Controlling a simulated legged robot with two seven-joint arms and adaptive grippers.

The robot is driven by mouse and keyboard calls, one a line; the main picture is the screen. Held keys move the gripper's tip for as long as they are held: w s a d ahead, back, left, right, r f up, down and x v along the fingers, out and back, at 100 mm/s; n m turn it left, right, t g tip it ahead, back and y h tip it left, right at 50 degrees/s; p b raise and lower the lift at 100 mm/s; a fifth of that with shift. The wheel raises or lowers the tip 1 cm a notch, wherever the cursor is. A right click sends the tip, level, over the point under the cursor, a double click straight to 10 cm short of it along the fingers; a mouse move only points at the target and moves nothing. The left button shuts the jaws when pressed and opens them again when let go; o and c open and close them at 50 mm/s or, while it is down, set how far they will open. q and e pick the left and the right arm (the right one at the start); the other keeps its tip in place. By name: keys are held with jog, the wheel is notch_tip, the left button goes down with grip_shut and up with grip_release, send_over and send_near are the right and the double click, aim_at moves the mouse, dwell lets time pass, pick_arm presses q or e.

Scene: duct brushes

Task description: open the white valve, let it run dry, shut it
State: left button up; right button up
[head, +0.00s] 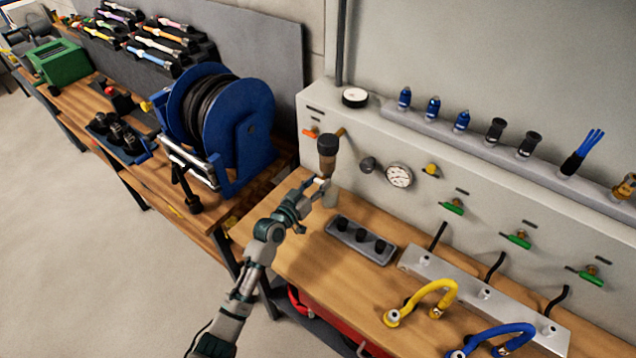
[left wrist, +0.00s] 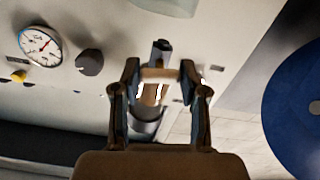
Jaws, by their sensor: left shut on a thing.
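A filter with a black cap and a brown bowl (head: 327,160) hangs at the front of the pale panel. The bowl (left wrist: 150,96) also shows in the left wrist view, where the picture is turned over. A white fitting (left wrist: 158,73), which looks like the white valve, sits at the bowl's lower end. My left gripper (head: 322,185) reaches up to it, and its fingers (left wrist: 160,80) close on the fitting from both sides. The fingers hide part of it, and I cannot tell how far it is turned or whether liquid runs. My right gripper is out of view.
A pale container (head: 331,197) stands just below the filter. A pressure gauge (head: 399,175) and a dark knob (head: 367,164) are on the panel to the right. A blue hose reel (head: 250,115) stands left. A grey tray (head: 345,238) with black pieces lies in front.

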pick_arm(q)
jog(key=shift+n+p, duration=0.8)
jog(key=shift+n, duration=1.6)
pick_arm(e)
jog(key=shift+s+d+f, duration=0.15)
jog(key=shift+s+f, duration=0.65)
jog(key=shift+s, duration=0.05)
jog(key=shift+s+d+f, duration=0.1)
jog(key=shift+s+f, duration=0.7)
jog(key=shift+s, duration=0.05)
pick_arm(q)
jog(key=shift+f, duration=0.1)
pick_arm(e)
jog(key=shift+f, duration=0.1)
pick_arm(q)
jog(key=o, duration=1.2)
jog(key=shift+c, duration=0.2)
jog(key=shift+a, duration=0.1)
jog(key=v, duration=1.2)
jog(key=shift+w, duration=0.1)
